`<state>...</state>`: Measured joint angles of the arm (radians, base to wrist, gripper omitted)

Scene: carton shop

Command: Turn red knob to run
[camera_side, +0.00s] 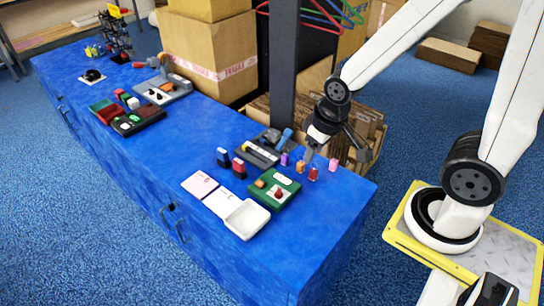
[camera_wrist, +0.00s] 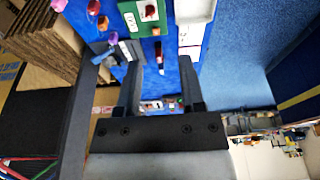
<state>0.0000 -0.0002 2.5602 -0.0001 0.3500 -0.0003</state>
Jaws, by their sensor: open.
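The red knob (camera_side: 278,194) sits on a white dial on a green panel (camera_side: 285,199), which lies on the blue counter. The panel also carries an orange part and a white label. In the wrist view the green panel (camera_wrist: 129,8) is at the top edge, with the red knob (camera_wrist: 150,11) on its white dial. My gripper (camera_side: 308,156) is above the counter, behind and to the right of the panel in the side view, and apart from the knob. The label's text and the knob's exact pointing are too small to read.
Small purple, orange, red (camera_side: 313,174) and pink (camera_side: 334,164) pieces stand between my gripper and the panel's surroundings. A grey device (camera_side: 257,154) lies behind the panel. A white tray (camera_side: 247,219) and cards lie in front. A dark post (camera_side: 284,65) rises behind the counter.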

